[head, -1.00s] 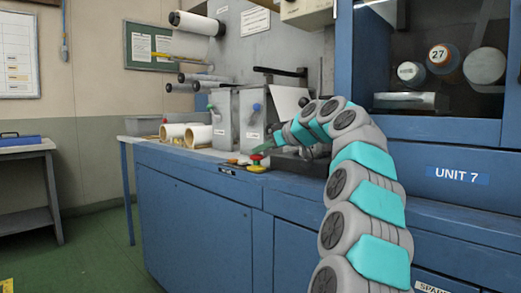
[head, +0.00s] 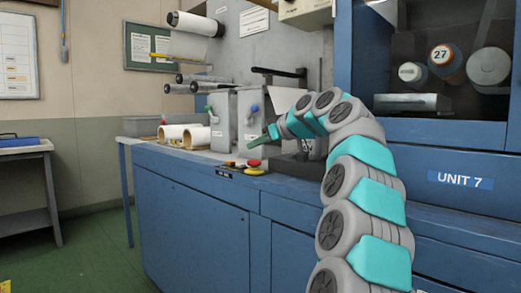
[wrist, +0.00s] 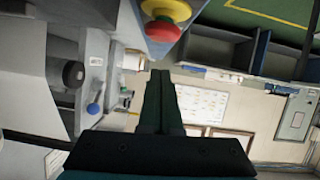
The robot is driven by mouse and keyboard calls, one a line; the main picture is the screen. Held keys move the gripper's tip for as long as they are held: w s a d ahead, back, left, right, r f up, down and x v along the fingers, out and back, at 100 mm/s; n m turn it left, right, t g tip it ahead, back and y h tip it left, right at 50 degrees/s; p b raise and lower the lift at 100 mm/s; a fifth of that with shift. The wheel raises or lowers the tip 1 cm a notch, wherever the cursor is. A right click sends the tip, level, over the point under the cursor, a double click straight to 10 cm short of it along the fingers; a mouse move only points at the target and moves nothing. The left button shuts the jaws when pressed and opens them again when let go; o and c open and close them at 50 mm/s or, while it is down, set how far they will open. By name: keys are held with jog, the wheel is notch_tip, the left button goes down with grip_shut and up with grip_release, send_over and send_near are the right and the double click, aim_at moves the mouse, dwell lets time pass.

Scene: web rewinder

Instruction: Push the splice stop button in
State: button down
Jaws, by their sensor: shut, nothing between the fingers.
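The splice stop button (head: 254,163) is a red mushroom cap on a yellow base (head: 254,171), at the front edge of the blue cabinet's top. My gripper (head: 251,144) is shut and empty, with its green fingers just above the cap and apart from it in the head view. In the wrist view the red cap (wrist: 163,31) and yellow base (wrist: 168,9) show at the top, beyond the tips of my shut fingers (wrist: 160,74).
A yellow item (head: 229,164) lies left of the button. Grey housings with a blue knob (head: 254,107) and a green knob (head: 209,108) stand behind. The blue cabinet (head: 200,200) fills the front; green floor is free at left.

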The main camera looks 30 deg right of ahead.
jog(key=v, duration=1)
jog(key=shift+r, duration=0.3)
jog(key=s+a+f+g+p, duration=0.2)
jog(key=s+a+f+g, duration=0.25)
jog(key=a+f, duration=0.5)
jog(key=s+a+f+g+p, duration=0.1)
jog(key=s+a+f+g, duration=0.35)
jog(key=a, duration=0.85)
jog(key=s+f+m+g+h+p, duration=0.1)
jog(key=s+f+m+g+h, duration=0.1)
jog(key=s+f, duration=1)
jog(key=s+f+m+g+h+p, duration=0.2)
jog(key=s+f+g, duration=0.1)
jog(key=s+f, duration=1)
jog(key=s, duration=0.6)
jog(key=shift+s+d+f+m+g, duration=0.15)
jog(key=shift+s+f+m+g, duration=0.1)
jog(key=shift+s+m+g, duration=0.1)
